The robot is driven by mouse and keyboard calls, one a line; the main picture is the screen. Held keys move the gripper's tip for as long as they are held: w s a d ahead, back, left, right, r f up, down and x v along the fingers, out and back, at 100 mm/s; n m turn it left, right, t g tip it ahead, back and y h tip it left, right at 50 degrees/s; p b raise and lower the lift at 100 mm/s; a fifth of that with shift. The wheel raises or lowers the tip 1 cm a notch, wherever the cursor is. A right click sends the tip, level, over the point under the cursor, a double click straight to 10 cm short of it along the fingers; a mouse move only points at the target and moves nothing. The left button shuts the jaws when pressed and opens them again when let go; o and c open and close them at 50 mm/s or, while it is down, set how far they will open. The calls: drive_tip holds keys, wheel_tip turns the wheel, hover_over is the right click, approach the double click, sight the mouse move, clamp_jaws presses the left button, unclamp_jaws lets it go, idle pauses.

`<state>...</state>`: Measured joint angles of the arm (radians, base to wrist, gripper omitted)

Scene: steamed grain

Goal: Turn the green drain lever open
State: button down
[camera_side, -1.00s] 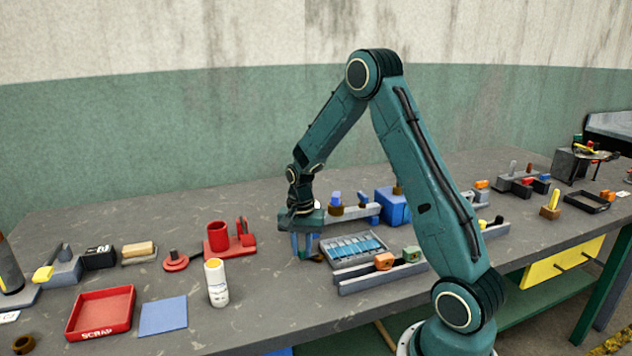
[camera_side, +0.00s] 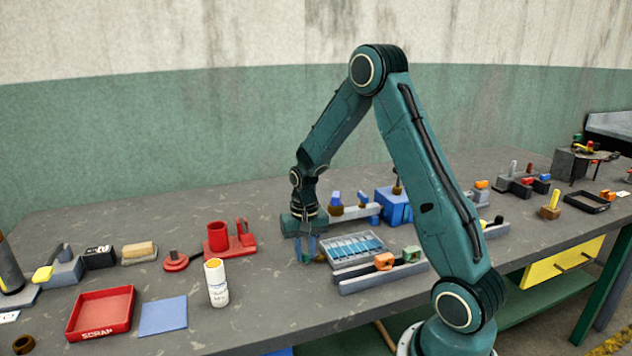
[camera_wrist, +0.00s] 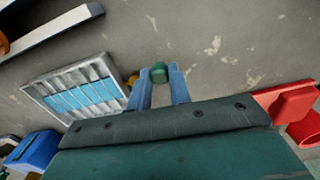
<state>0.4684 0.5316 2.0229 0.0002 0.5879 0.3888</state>
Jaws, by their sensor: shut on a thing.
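The green drain lever shows as a rounded green end (camera_wrist: 159,72) between my two blue fingertips in the wrist view. My gripper (camera_side: 306,254) is shut on it, low over the table, just left of the blue-slatted grey tray (camera_side: 334,262). The same gripper (camera_wrist: 159,78) fills the bottom middle of the wrist view. In the side view the lever is mostly hidden by the fingers. The lever's pivot and its exact angle cannot be made out. A small yellow-orange part (camera_wrist: 133,80) lies just left of the fingers in the wrist view.
A red cup (camera_side: 217,237) on a red base and a white bottle (camera_side: 216,287) stand to the left. A blue box (camera_side: 392,207) stands behind right.

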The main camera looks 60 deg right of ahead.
drive_tip(key=n, duration=0.2)
drive_tip(key=s+n, duration=0.2)
drive_tip(key=n, duration=0.1)
drive_tip(key=shift+s+a+r+n, duration=0.1)
drive_tip(key=shift+a+n, duration=0.1)
drive_tip(key=shift+n, duration=0.1)
drive_tip(key=shift+s+d+n, duration=0.1)
drive_tip(key=shift+s+n, duration=0.25)
drive_tip(key=shift+n, duration=0.65)
drive_tip(key=shift+s+d+n, duration=0.1)
drive_tip(key=shift+s+n, duration=0.25)
drive_tip(key=shift+n, duration=0.65)
drive_tip(key=c, duration=1.3)
unclamp_jaws()
wheel_tip(320, 180, up, 14)
drive_tip(key=shift+f, duration=0.1)
